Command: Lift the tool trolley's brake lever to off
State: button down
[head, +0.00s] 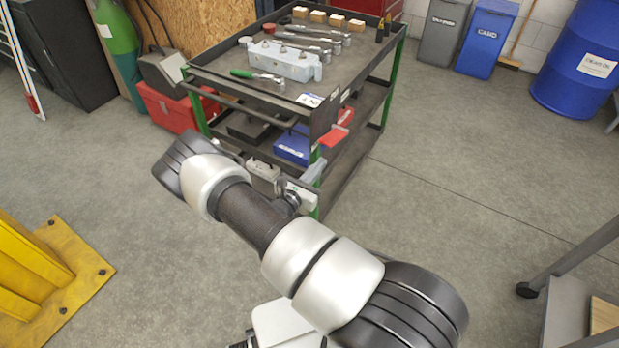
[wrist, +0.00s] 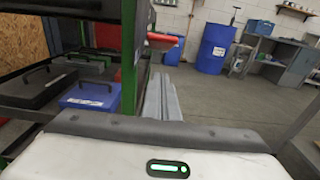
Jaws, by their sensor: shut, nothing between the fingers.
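The tool trolley (head: 325,116) stands ahead, with dark trays and green corner posts. Its green post (wrist: 131,62) and shelves fill the left of the wrist view. My gripper (head: 314,171) is beside the trolley's near corner post in the head view, low down at lower-shelf height. In the wrist view its grey fingers (wrist: 162,98) lie together, shut and empty, to the right of the post. I cannot make out the brake lever in either view; my arm and gripper cover part of the trolley's lower near side.
A yellow post base (head: 75,262) stands at left and a wheeled frame (head: 570,300) at right. The floor right of the trolley is clear.

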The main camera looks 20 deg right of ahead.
jog(key=shift+w+d+r, duration=0.2)
jog(key=shift+d+r, duration=0.05)
jog(key=shift+r, duration=0.4)
jog(key=shift+w+d+r, duration=0.15)
jog(key=shift+d+r, duration=0.05)
jog(key=shift+r, duration=0.4)
jog(key=shift+w+d+r, duration=0.2)
jog(key=shift+d+r, duration=0.05)
jog(key=shift+r, duration=0.4)
jog(key=shift+r+p, duration=0.1)
jog(key=shift+p, duration=0.2)
